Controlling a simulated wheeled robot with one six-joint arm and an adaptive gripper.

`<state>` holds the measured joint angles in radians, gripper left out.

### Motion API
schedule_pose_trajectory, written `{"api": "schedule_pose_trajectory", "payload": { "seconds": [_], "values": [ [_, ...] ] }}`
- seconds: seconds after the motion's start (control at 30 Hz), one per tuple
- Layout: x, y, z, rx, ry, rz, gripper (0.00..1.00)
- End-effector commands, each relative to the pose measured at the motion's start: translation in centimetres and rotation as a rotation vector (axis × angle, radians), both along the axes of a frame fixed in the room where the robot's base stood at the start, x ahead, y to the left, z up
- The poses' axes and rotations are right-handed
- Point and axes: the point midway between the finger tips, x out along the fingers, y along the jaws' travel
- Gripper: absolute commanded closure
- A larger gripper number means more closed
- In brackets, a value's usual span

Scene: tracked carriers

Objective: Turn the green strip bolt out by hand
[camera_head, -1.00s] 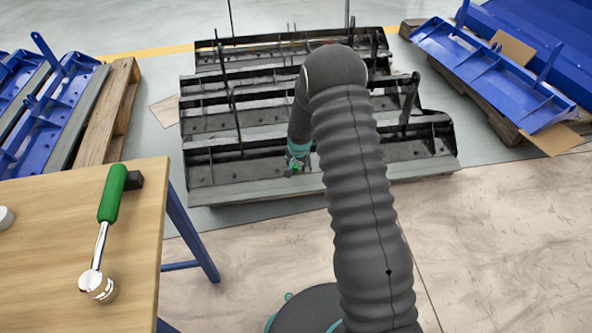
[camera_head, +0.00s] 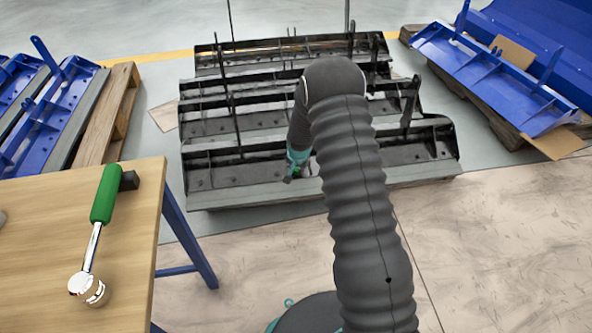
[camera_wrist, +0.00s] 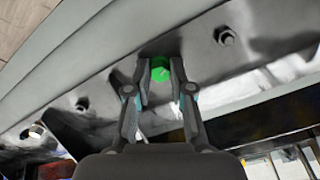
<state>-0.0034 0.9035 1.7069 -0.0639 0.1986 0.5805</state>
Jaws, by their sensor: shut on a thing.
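The green bolt (camera_wrist: 160,73) shows in the wrist view as a bright green head on the grey strip of the front black carrier (camera_head: 320,187). My gripper (camera_wrist: 159,80) has its two fingers on either side of the green head and is shut on it. In the head view my gripper (camera_head: 293,172) is at the front carrier's strip, and the bolt is too small or hidden to make out there. Whether the bolt's shank is still in the strip cannot be seen.
Plain bolts, one at the upper right (camera_wrist: 225,36), sit along the same strip. A wooden table (camera_head: 40,235) at left holds a green-handled ratchet (camera_head: 106,195). Blue carriers on pallets stand left (camera_head: 45,110) and right (camera_head: 500,75). The floor before the black carriers is clear.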

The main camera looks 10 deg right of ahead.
Motion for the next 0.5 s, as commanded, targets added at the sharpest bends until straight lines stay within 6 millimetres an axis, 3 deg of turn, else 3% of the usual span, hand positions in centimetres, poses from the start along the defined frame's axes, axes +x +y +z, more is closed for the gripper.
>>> {"api": "schedule_pose_trajectory", "payload": {
  "seconds": [0.5],
  "values": [
    [0.02, 0.02, 0.02, -0.177, 0.005, 0.509, 1.00]
  ]
}}
